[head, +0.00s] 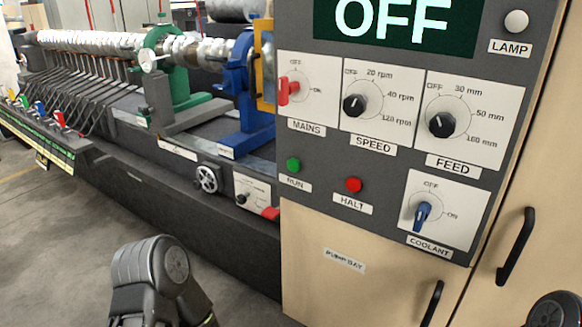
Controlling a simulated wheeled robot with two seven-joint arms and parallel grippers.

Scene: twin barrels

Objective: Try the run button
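The green RUN button (293,165) is on the dark control panel (390,165), at its lower left above the RUN label. The red HALT button (354,184) is to its right. The display (395,22) at the top reads OFF. The red MAINS switch (289,87) is above the RUN button; its exact setting is hard to tell. Nothing touches the RUN button. Dark parts of my arms show at the bottom, left of centre and in the right corner. I cannot see the fingertips of either gripper.
The panel also has a SPEED knob (354,104), a FEED knob (441,124), a blue COOLANT knob (422,215) and a pale LAMP (516,21). Below is the PUMP BAY door (345,262). A long machine bed (190,215) with a handwheel (207,179) runs left. Floor at lower left is clear.

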